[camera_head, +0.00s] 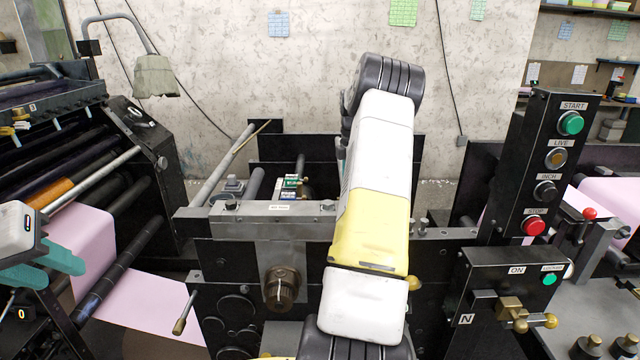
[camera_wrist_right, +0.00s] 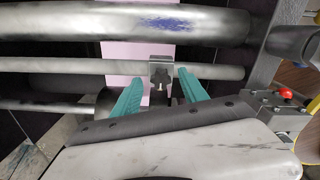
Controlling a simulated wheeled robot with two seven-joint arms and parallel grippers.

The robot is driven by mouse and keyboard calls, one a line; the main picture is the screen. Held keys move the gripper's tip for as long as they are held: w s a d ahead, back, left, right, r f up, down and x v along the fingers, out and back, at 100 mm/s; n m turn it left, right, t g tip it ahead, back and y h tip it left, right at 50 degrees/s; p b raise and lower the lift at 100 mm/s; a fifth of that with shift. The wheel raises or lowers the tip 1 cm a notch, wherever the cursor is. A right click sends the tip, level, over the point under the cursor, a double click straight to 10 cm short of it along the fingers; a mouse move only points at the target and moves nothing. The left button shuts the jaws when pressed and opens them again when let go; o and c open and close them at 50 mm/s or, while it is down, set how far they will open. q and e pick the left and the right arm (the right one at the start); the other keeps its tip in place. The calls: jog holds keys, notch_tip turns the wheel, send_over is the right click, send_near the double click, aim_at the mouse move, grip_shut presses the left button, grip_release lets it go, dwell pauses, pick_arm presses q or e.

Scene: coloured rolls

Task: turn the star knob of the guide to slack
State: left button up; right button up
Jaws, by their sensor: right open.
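In the right wrist view, the guide (camera_wrist_right: 161,90) is a small grey block around a thin horizontal bar. A dark knob (camera_wrist_right: 158,70), which looks like the star knob, sits on its face; its setting cannot be read. My right gripper (camera_wrist_right: 162,82) is open, with one teal finger on each side of the guide and knob. I cannot tell whether a finger touches them. In the head view my right arm hides this gripper, and I cannot make out the guide. My left gripper (camera_head: 45,265) is at the left edge, its teal fingers apart and empty.
A pink web (camera_wrist_right: 115,65) passes behind the bar, below a thick grey roller (camera_wrist_right: 120,25). A control post (camera_head: 545,165) with buttons and a box with a brass lever (camera_head: 515,312) stand at the right. A dark round hub (camera_head: 282,288) juts from the front frame.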

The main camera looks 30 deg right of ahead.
notch_tip(320, 180, up, 7)
jog(key=shift+f, duration=0.15)
jog(key=shift+a, duration=0.1)
dwell(0.4)
jog(key=s+a+r+m+t, duration=0.1)
jog(key=s+a+r+m, duration=0.2)
jog(key=a, duration=0.4)
jog(key=s+a+r+m+t, duration=0.1)
jog(key=s+a+r, duration=0.1)
jog(key=a+r, duration=0.5)
jog(key=s+a+r+m+t, duration=0.1)
jog(key=s+a+r+m, duration=0.15)
jog(key=a, duration=0.55)
jog(key=s+a+f+m+t+y, duration=0.1)
jog(key=s+a+m, duration=0.3)
jog(key=s+a, duration=0.3)
jog(key=s+a+f+m+t+y, duration=0.1)
jog(key=s+a+m, duration=0.3)
jog(key=s+a, duration=0.4)
jog(key=s+f+t, duration=0.1)
jog(key=s, duration=0.4)
jog(key=shift+f, duration=0.15)
jog(key=shift+d, duration=0.1)
